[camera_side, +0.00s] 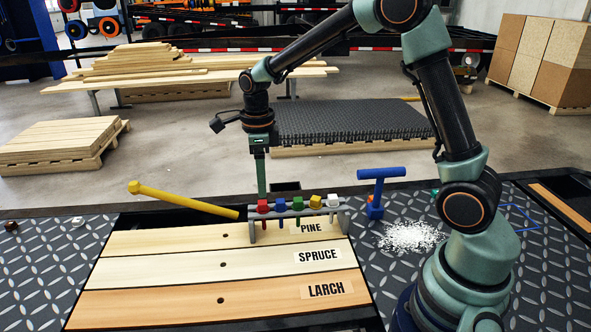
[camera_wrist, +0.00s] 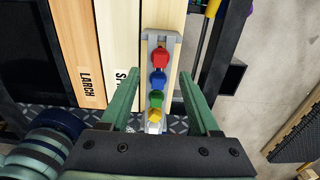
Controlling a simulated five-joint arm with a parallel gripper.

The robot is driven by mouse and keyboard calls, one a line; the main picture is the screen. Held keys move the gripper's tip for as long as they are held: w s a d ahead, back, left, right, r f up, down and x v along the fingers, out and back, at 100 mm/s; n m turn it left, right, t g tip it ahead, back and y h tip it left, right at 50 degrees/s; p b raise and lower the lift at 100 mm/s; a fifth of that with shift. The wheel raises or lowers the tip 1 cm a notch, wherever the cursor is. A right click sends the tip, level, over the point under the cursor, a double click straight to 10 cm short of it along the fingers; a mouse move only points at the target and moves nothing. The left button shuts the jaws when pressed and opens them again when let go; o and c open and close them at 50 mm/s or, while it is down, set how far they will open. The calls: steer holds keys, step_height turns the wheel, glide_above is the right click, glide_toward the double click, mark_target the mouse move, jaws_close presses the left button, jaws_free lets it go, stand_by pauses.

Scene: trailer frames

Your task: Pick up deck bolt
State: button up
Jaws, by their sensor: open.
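Several deck bolts with coloured heads stand upright in a grey rack (camera_side: 340,216) on the pine board: red (camera_side: 262,207), blue (camera_side: 281,204), green (camera_side: 298,203), yellow (camera_side: 315,202) and white (camera_side: 333,201), left to right. My gripper (camera_side: 262,194) points down just above or behind the red bolt, at the rack's left end. In the wrist view my gripper (camera_wrist: 160,78) is open and empty, its fingers on either side of the rack. There the red bolt (camera_wrist: 159,57) and blue bolt (camera_wrist: 157,77) show between or just beyond the fingertips; the white bolt is partly hidden.
Pine (camera_side: 150,240), spruce (camera_side: 180,262) and larch (camera_side: 180,302) boards lie in front, each with a dark hole. A yellow-handled tool (camera_side: 185,200) lies behind left. A blue T-handled tool (camera_side: 376,190) stands right of the rack, near white shavings (camera_side: 411,237).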

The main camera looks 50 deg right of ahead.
mark_target(262, 202)
steer(key=shift+f, duration=2.95)
jaws_close()
